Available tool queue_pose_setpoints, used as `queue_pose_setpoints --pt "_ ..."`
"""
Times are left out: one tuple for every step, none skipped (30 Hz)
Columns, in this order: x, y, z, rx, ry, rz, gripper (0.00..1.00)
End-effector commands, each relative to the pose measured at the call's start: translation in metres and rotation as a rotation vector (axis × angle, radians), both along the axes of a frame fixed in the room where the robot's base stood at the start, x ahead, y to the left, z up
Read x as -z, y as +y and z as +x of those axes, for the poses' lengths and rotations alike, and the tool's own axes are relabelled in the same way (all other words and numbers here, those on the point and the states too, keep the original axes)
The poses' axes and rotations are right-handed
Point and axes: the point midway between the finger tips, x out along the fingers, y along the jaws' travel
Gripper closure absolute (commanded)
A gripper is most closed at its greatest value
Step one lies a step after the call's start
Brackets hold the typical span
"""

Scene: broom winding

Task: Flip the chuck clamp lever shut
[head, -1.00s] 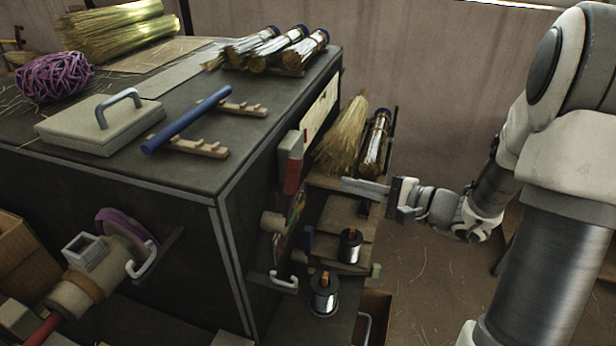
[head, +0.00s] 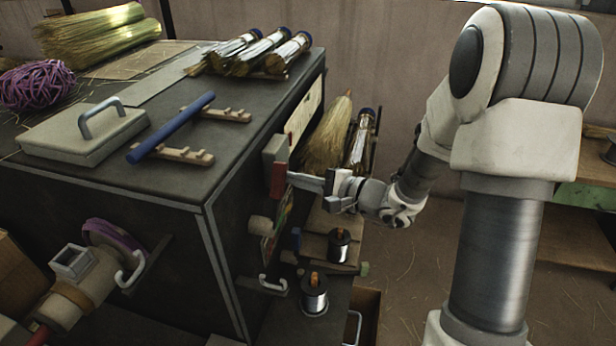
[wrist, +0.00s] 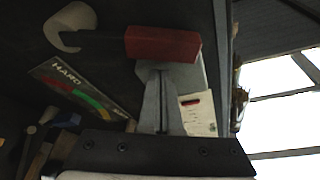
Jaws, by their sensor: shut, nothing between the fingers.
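A lever with a red grip (head: 278,180) stands on the right side wall of the dark machine, below a grey block (head: 275,150).
A HARD-marked coloured gauge (wrist: 85,90) lies beside the lever. Wire spools (head: 314,293) and a straw bundle (head: 328,140) stand near my arm. A pale chuck-like cylinder with a purple ring (head: 105,236) is on the front face.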

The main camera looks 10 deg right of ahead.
Motion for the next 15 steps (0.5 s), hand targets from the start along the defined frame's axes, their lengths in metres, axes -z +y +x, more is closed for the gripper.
queue_pose_setpoints --pt "-0.0036 0.0019 -0.0048 0.0 0.001 -0.001 1.0" --pt "-0.0047 0.0026 -0.0066 0.0 0.001 -0.001 1.0" --pt "-0.0057 0.0035 -0.0087 0.0 -0.001 -0.001 1.0" --pt "-0.006 0.004 -0.01 -0.001 0.0 -0.001 1.0" --pt "-0.0063 0.0043 -0.011 0.0 0.001 -0.001 1.0" --pt "-0.0065 0.0046 -0.012 0.0 0.001 -0.001 1.0" --pt "-0.0064 0.0048 -0.0123 0.0 0.001 -0.001 1.0" --pt "-0.0065 0.0048 -0.0126 0.0 0.001 -0.001 1.0" --pt "-0.0064 0.0049 -0.0127 0.0 0.001 -0.001 1.0" --pt "-0.0064 0.0048 -0.0127 0.0 0.001 -0.001 1.0" --pt "-0.0063 0.0047 -0.0126 0.0 0.001 -0.001 1.0" --pt "-0.0063 0.0047 -0.0126 0.0 0.001 -0.001 1.0" --pt "-0.0063 0.0047 -0.0126 0.0 0.001 -0.001 1.0" --pt "-0.0063 0.0047 -0.0126 0.0 0.001 -0.001 1.0" --pt "-0.0063 0.0047 -0.0126 0.0 0.001 -0.001 1.0"
